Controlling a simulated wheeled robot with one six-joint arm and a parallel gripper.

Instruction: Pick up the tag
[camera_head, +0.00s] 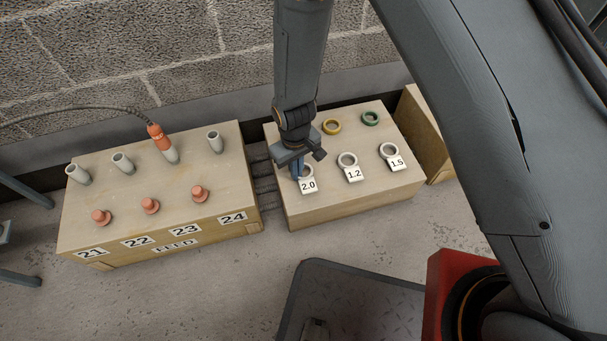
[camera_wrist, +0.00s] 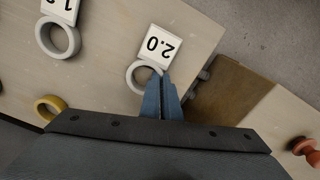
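Several pale ring tags with numbered plates lie on the wooden box at the right in the head view. The 2.0 tag (camera_head: 308,186) is nearest my gripper (camera_head: 298,172); the 1.2 tag (camera_head: 353,174) and the 1.5 tag (camera_head: 397,163) lie to its right. In the wrist view the blue fingers of my gripper (camera_wrist: 162,78) are close together at the ring of the 2.0 tag (camera_wrist: 158,47), with its rim between the tips. The tag still rests on the box top. The fingers hide part of the ring.
A yellow ring (camera_head: 331,127) and a green ring (camera_head: 370,118) lie behind the tags. The left feed box (camera_head: 160,205) carries grey stubs, several orange caps and an orange plug (camera_head: 157,134) on a cable. A narrow gap separates the boxes. A wall stands behind.

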